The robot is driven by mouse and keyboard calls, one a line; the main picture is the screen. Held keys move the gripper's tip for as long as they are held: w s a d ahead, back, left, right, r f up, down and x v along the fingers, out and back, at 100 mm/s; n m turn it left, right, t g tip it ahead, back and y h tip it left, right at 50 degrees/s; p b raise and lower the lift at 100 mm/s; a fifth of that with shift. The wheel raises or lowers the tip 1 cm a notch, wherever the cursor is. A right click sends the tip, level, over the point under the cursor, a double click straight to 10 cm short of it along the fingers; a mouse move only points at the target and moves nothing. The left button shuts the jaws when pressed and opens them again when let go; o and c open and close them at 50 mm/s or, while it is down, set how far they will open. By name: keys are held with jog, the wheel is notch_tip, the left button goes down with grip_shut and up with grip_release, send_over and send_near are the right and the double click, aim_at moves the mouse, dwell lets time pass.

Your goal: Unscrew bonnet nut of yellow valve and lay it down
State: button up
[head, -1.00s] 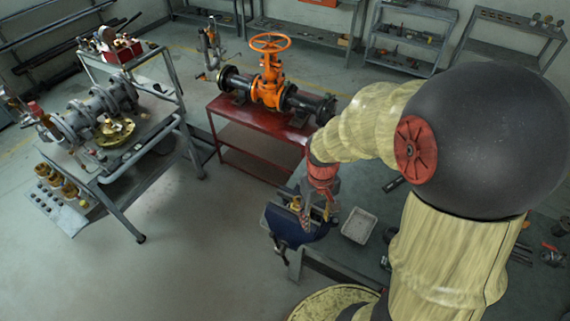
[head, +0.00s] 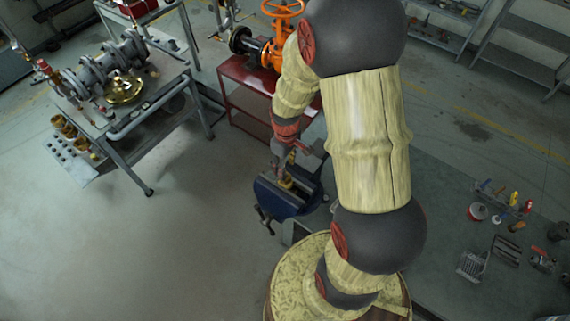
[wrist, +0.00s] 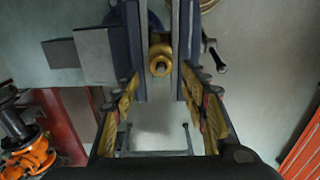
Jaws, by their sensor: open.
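A small yellow valve (wrist: 160,58) sits between the jaws of a blue vise (head: 290,203). In the wrist view the valve shows as a yellow round part with a dark centre, between the long vise jaws (wrist: 142,75). In the head view it is a small yellow spot (head: 287,183), partly hidden by my gripper. I cannot make out the bonnet nut apart from the valve body. My gripper (wrist: 162,112) is open and empty. Its two yellow-padded fingers are spread apart, with the valve ahead of the gap and not between the pads. In the head view my gripper (head: 290,162) is just above the vise.
A red table with an orange valve (head: 278,42) stands behind the vise. A workbench with grey flanged pipework (head: 105,68) is at the left. Hand tools (head: 505,215) lie on the dark surface at right. The floor left of the vise is clear.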

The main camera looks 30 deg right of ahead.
aim_at(286, 185)
jog(key=shift+f+b, duration=2.25)
jog(key=shift+f, duration=1.05)
jog(key=shift+c, duration=1.4)
jog(key=c, duration=0.8)
jog(key=shift+c, duration=0.3)
